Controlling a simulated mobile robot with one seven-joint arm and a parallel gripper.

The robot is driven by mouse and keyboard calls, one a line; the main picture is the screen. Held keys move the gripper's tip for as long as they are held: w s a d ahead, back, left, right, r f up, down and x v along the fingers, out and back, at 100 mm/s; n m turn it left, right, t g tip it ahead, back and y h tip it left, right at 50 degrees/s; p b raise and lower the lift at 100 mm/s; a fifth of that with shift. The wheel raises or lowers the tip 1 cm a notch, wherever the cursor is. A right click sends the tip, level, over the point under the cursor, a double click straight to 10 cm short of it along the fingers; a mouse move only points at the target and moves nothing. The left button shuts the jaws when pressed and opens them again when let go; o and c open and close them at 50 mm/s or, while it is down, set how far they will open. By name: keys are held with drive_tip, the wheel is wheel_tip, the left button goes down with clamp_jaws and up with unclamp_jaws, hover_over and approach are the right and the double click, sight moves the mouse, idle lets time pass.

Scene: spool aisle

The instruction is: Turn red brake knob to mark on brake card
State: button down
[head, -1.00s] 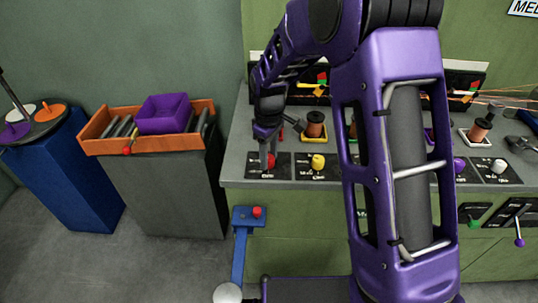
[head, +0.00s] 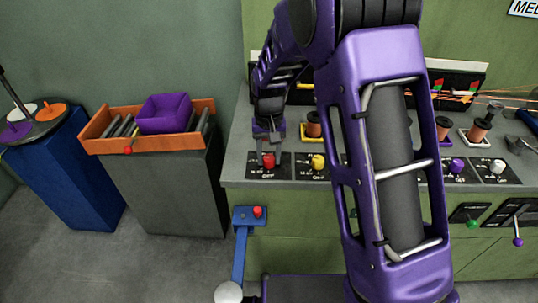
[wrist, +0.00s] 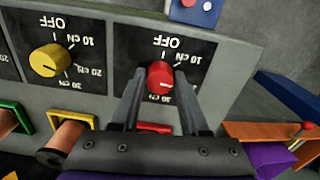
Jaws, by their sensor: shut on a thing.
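The red brake knob (wrist: 160,77) sits on a black card (wrist: 196,48) with white marks reading OFF, 10 cN and more; the lower marks are partly hidden by my fingers. My gripper (wrist: 159,92) has one finger on each side of the knob and is shut on it. A short pale line shows low on the knob's face, but its exact aim is hard to read. In the head view my gripper (head: 268,150) reaches down onto the red knob (head: 268,161) at the bench's left front corner.
A yellow knob (wrist: 49,61) on its own card is beside the red one. Spools (head: 313,125) stand behind the knobs. A red button on a blue bracket (head: 249,216) is below the bench front. An orange tray (head: 97,145) with a purple bin (head: 165,114) stands left.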

sight(269, 158)
drive_tip(key=shift+m, duration=1.2)
drive_tip(key=shift+c, duration=2.1)
unclamp_jaws()
drive_tip(key=shift+r, duration=0.1)
wheel_tip(269, 158, up, 17)
drive_tip(key=p, duration=0.2)
drive_tip(key=shift+r, duration=0.15)
